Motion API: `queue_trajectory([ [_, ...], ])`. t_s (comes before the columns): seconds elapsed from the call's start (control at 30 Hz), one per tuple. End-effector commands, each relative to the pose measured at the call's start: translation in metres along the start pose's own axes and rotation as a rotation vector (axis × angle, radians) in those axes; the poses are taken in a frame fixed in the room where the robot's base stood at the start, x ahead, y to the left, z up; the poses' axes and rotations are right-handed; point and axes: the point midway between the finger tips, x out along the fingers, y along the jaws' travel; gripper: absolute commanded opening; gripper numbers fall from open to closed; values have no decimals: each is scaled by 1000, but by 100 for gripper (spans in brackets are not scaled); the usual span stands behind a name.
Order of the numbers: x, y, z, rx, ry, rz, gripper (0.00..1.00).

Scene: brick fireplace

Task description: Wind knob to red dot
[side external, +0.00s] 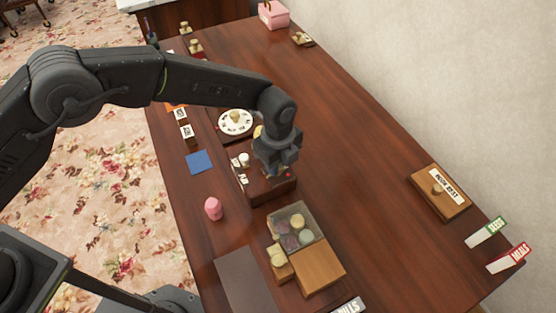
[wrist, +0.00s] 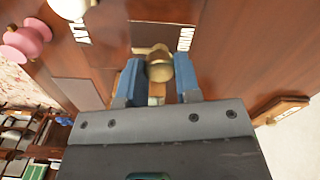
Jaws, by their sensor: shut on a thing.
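My gripper (side external: 277,168) points down at a dark wooden box (side external: 270,190) on the table in the side view. In the wrist view its two blue fingers stand on either side of a round brass knob (wrist: 160,66), and the gripper is shut on it. The fingers hide most of this knob in the side view. A small red mark (side external: 289,175) shows on the box just right of the fingertips. It is too small to tell its exact shape, and I cannot tell which way the knob points.
A white knob (side external: 244,159) sits left of my gripper, and a white dial (side external: 235,123) lies behind it. A pink peg (side external: 213,208) and a clear-lidded box (side external: 291,225) stand in front. A wooden block labelled "MOON REST" (side external: 440,193) lies right. The table between is clear.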

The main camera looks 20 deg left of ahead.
Motion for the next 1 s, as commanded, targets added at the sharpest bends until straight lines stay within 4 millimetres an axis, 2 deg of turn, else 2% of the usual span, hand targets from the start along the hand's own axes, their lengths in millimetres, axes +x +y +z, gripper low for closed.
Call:
queue_trajectory([
  [0.03, 0, 0, 0, 0, 0, 0, 21],
  [0.2, 0, 0, 0, 0, 0, 0, 7],
  [0.57, 0, 0, 0, -73, -1, 1, 7],
  [1.0, 0, 0, 0, -432, -2, 0, 7],
])
